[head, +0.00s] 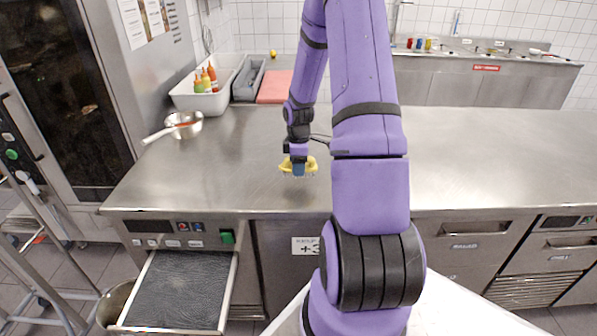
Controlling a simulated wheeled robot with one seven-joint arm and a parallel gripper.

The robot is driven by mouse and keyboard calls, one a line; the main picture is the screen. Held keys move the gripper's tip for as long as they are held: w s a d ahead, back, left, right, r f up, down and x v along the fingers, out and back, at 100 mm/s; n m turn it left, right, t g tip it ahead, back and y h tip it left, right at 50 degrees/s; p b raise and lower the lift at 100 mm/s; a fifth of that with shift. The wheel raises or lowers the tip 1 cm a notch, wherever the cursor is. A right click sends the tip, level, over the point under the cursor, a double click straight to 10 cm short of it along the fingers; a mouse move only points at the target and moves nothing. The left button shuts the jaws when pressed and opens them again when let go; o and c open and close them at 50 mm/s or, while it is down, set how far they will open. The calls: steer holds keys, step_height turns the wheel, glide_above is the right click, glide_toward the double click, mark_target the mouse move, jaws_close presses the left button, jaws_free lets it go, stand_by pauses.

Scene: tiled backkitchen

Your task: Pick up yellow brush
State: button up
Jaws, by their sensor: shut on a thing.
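The yellow brush (311,164) is near the middle of the head view, at the end of my purple arm. My gripper (298,168) is shut on it, and the brush shows on both sides of the fingers. The bristles seem to face down. The brush is over the steel counter (230,160), near its front edge; I cannot tell whether it touches the surface. The gripper covers the middle of the brush.
A metal pan (184,125) sits at the counter's left. Behind it are a white bin (212,101) with bottles, a grey tray (249,79) and a red board (274,87). An open drawer (178,291) juts out below. The counter's right side is clear.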

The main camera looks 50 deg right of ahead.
steer(key=s+a+r, duration=0.1)
steer(key=s+a, duration=0.7)
steer(key=s, duration=0.5)
steer(key=shift+s+a+r, duration=0.25)
steer(key=shift+s+r, duration=0.05)
steer(key=shift+r, duration=0.05)
steer(key=shift+o, duration=1.4)
steer(key=shift+c, duration=0.3)
